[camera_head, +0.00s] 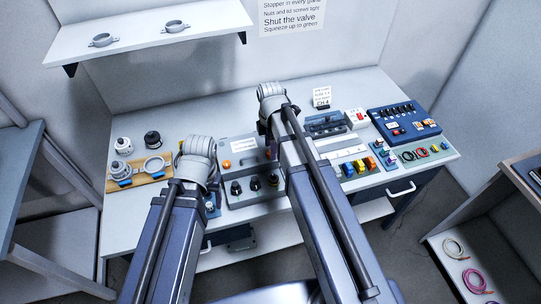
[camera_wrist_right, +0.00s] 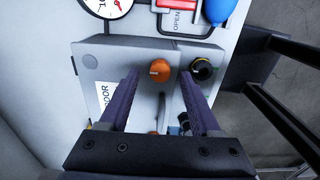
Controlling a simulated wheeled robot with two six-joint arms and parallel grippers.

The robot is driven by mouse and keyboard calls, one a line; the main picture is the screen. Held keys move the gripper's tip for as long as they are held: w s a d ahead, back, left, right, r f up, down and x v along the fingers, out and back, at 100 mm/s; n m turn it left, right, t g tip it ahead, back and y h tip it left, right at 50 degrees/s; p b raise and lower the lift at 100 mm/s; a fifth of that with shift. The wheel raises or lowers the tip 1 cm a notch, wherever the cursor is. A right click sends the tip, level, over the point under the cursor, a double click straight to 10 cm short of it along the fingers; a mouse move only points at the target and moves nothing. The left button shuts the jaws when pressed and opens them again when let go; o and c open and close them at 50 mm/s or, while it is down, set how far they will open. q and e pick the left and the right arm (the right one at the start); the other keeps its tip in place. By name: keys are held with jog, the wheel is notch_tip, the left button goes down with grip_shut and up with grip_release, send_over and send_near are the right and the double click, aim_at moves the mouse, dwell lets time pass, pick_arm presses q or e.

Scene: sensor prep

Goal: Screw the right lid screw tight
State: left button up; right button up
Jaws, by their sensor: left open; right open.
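A grey box with a white label (camera_head: 243,144) stands mid-table in the head view, with an orange screw knob (camera_head: 227,164) on its left part. In the right wrist view, an orange screw knob (camera_wrist_right: 158,70) sits on the grey lid (camera_wrist_right: 118,58), beyond and between my right fingertips. My right gripper (camera_wrist_right: 160,76) is open, its two dark purple fingers on either side of that knob; contact cannot be told. In the head view my right arm hides much of the box's right part. My left arm stands left of the box, its jaws hidden.
A black knob with a yellow ring (camera_wrist_right: 202,69) sits close to the right finger. A gauge (camera_wrist_right: 105,5) and a red-handled valve (camera_wrist_right: 182,4) lie beyond the box. Black knobs (camera_head: 254,184) stand in front of it. A wooden board with a flange (camera_head: 154,166) lies left.

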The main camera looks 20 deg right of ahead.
jog(key=shift+f+b, duration=0.4)
jog(key=shift+f, duration=0.4)
grip_shut()
